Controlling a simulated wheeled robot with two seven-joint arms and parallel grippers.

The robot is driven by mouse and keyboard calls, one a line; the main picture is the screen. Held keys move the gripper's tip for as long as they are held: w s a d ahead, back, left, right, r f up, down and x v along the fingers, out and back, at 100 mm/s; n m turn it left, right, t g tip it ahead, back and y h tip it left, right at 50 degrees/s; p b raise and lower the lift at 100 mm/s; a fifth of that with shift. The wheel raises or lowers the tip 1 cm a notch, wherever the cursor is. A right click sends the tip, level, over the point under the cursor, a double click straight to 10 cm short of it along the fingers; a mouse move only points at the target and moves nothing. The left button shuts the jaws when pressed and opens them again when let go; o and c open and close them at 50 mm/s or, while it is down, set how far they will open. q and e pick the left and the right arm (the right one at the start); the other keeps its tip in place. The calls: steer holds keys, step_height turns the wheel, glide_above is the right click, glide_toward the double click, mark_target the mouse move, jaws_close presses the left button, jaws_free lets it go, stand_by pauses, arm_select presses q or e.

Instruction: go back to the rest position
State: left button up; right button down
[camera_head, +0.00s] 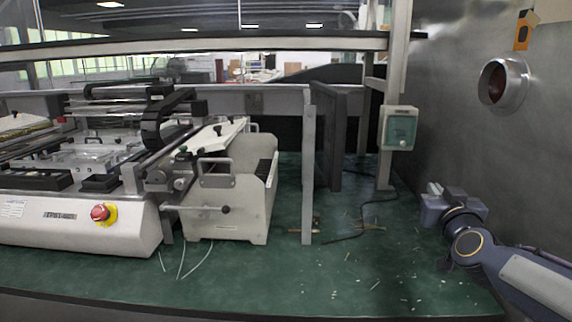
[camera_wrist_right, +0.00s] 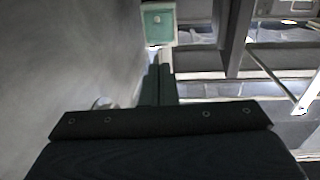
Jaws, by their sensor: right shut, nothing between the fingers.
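My right arm comes in from the lower right of the head view. My right gripper (camera_head: 432,203) is at its end, above the right part of the green table (camera_head: 350,277), near the grey wall. It is shut and empty. Its fingers are small and partly hidden in the head view. In the right wrist view a dark gripper body (camera_wrist_right: 165,125) fills the lower middle, with no object held in front of it. My left gripper is not in either view.
A printing machine (camera_head: 75,232) with a red emergency button (camera_head: 100,212) stands at the left. A green-fronted box (camera_head: 398,128) is on a post, and it also shows in the right wrist view (camera_wrist_right: 158,24). A round metal port (camera_head: 503,84) juts from the right wall. Scraps litter the table.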

steer(key=s+a+f+g+y, duration=0.2)
steer(key=s+a+f+g, duration=0.2)
steer(key=s+f, duration=0.55)
steer(key=s+a+f+g+y, duration=0.2)
steer(key=s+a+f+g, duration=0.3)
steer(key=s, duration=0.8)
steer(key=s+a+f+g+y, duration=0.2)
steer(key=s+f+g, duration=0.1)
steer(key=s+f, duration=0.7)
step_height(320, 180, up, 27)
steer(key=s+p, duration=0.1)
steer(key=p, duration=2.5)
steer(key=shift+s+g, duration=0.15)
steer(key=shift+g, duration=0.15)
steer(key=shift+r, duration=0.1)
